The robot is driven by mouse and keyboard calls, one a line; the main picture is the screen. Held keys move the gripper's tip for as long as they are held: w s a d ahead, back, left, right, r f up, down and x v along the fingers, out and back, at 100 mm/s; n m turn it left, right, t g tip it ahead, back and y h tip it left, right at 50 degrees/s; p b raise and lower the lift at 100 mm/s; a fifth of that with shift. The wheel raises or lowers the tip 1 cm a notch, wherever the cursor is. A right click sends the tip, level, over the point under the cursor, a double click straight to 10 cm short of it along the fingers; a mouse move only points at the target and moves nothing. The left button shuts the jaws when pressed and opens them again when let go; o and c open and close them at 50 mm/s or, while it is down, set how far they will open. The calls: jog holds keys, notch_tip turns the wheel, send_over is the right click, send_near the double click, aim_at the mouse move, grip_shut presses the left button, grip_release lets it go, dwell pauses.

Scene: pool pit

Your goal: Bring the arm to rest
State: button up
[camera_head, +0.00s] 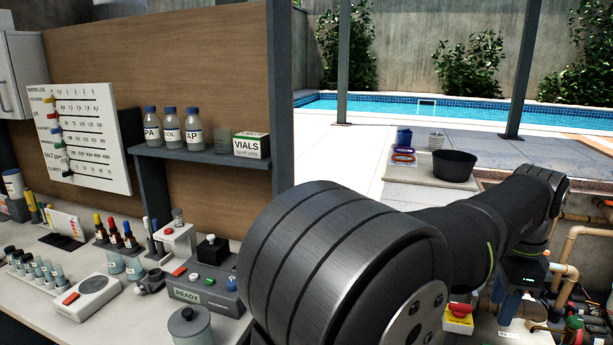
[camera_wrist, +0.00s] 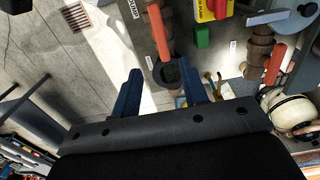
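My arm crosses the right half of the head view and reaches toward the pipework at the right. In the wrist view my gripper (camera_wrist: 160,84) shows two blue fingers spread apart. A dark round fitting with a red-orange handle (camera_wrist: 157,30) appears between and beyond the fingers. I see nothing clamped by them, and I cannot tell the distance to the fitting.
Pipes (camera_head: 571,240) stand at the far right. A counter at the left carries a grey device marked READY (camera_head: 205,290), a lidded jar (camera_head: 190,326) and small vials. A shelf (camera_head: 205,155) holds bottles. A black tub (camera_head: 454,165) stands on the paving before the pool.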

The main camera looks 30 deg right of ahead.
notch_tip(320, 180, down, 12)
jog(key=shift+f, duration=0.1)
jog(key=shift+m, duration=0.3)
notch_tip(320, 180, up, 18)
notch_tip(320, 180, down, 9)
jog(key=n, duration=1.4)
jog(key=shift+d+f, duration=0.2)
jog(key=shift+d, duration=0.2)
jog(key=shift+a+r+m, duration=0.1)
jog(key=shift+r+m, duration=0.9)
jog(key=shift+m, duration=0.65)
jog(key=shift+a+r+m, duration=0.1)
jog(key=shift+r+m, duration=0.85)
jog(key=shift+m, duration=0.65)
jog(key=shift+r+m, duration=1)
jog(key=shift+m, duration=0.65)
